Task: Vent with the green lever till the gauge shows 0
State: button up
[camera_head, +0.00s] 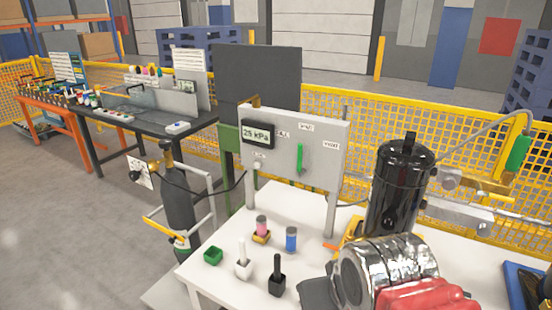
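A grey upright panel (325,162) stands at the back edge of a white table. The gauge (258,134), a dark box with a lit display at the panel's upper left, reads 25 kPa. The green lever (300,158) is on the middle of the panel and points roughly straight up and down. Small labels surround it on the left, top and right; they are too small to read surely. Nothing is seen touching the lever.
Small blocks and a blue canister (291,239) stand on the white table (215,284) before the panel. A black cylinder (395,190) and a shiny ribbed metal drum (385,268) stand at right. A dark gas bottle (178,205) stands left. Yellow mesh fence (447,150) runs behind.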

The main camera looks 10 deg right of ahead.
aim_at(300, 171)
jog(key=u, duration=1.4)
jog(key=k, duration=0.6)
jog(key=z, duration=0.7)
jog(key=i, duration=1)
jog(key=z, duration=0.05)
